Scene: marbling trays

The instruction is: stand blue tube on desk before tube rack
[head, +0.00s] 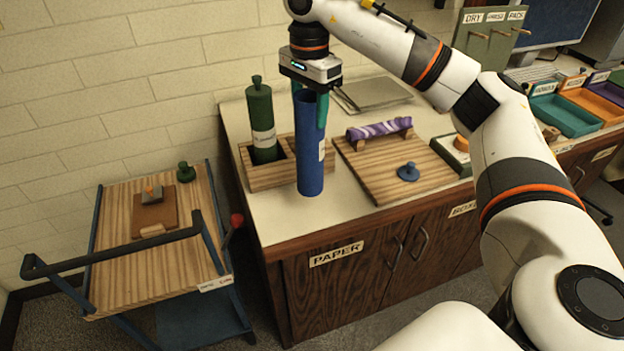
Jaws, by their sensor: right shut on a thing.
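The blue tube (310,165) is upright in the head view, with a small white label on its right side. My right gripper (310,98) comes down from above and is shut on its upper part, one teal finger on each side. A dark green tube (262,120) with a knobbed cap stands in the rack's left part. I cannot tell whether the blue tube's bottom touches the desk. My left gripper is out of view.
Right of the tube lies a wooden board (385,178) with a blue knobbed lid (409,172) and a purple-patterned roll (379,130). Grey sheets (372,93) lie behind. A wooden-topped cart (160,255) stands at the left. The desk's front edge is close to the tube.

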